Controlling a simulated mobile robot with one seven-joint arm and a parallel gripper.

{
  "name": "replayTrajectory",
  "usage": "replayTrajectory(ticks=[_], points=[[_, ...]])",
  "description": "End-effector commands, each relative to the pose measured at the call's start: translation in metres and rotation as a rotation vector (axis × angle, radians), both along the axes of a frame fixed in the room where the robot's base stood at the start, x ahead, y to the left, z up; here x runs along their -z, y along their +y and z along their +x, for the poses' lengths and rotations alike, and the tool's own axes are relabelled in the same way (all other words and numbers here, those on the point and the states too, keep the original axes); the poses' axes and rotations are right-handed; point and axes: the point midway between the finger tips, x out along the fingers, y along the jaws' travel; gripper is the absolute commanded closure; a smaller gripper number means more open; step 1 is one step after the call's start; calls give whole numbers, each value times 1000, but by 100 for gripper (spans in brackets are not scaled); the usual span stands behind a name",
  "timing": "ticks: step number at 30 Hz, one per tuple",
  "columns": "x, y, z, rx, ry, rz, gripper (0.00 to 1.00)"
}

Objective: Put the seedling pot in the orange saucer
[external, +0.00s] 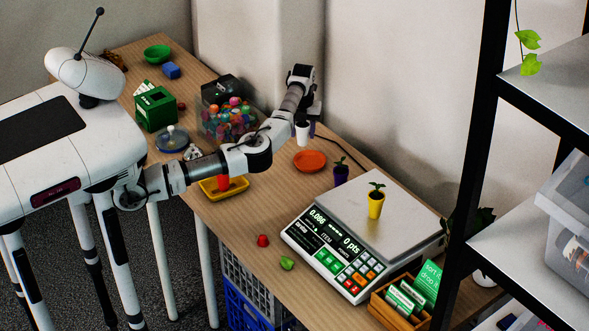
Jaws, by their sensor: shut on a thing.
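My gripper (309,114) points down near the back wall, at the end of my outstretched arm. It is shut on what looks like a small white pot (302,132); the fingers are small and partly hidden, and no plant shows above its rim. I cannot tell whether the pot touches the table. The orange saucer (310,161) lies empty on the table, just in front of the gripper. A purple pot with a seedling (341,175) stands right of the saucer. A yellow pot with a seedling (376,206) stands on the scale (345,205).
A clear bin of colourful balls (228,122) stands left of the gripper. A yellow tray (235,188) with a red thing is below my arm. A dark cable crosses behind the saucer. A card box (400,305) and shelf are at right. Bare table lies before the saucer.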

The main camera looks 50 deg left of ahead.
Motion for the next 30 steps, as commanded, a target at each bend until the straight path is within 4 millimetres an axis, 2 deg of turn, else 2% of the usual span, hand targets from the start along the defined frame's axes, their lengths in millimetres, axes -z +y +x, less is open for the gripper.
replayTrajectory(ticks=[3,11,18,30], points=[[23,0,-1,0,2,1,79],[44,0,0,1,1,1,79],[77,0,0,1,1,1,79],[85,0,0,0,0,0,79]])
